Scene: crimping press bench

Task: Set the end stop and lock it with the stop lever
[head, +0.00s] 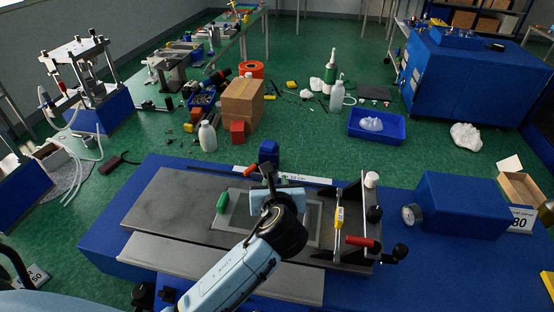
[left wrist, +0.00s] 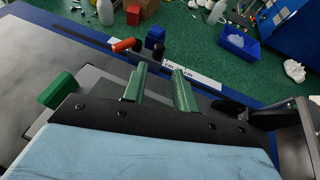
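My left gripper (head: 272,184) hangs over the back part of the press bed in the head view. In the left wrist view its two green fingers (left wrist: 159,74) stand apart with nothing held between them. A small lever with an orange-red knob (left wrist: 124,45) lies just beyond the left finger. It looks like the stop lever, beside a dark blue block (left wrist: 154,36) that seems to be the end stop. The block also shows in the head view (head: 269,152), at the bed's back edge by a white scale strip (head: 305,179). The gripper partly hides the lever. My right gripper is not seen.
A green block (head: 223,202) sits on the grey bed plate (head: 180,205) left of my gripper. The plate's left side is clear.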

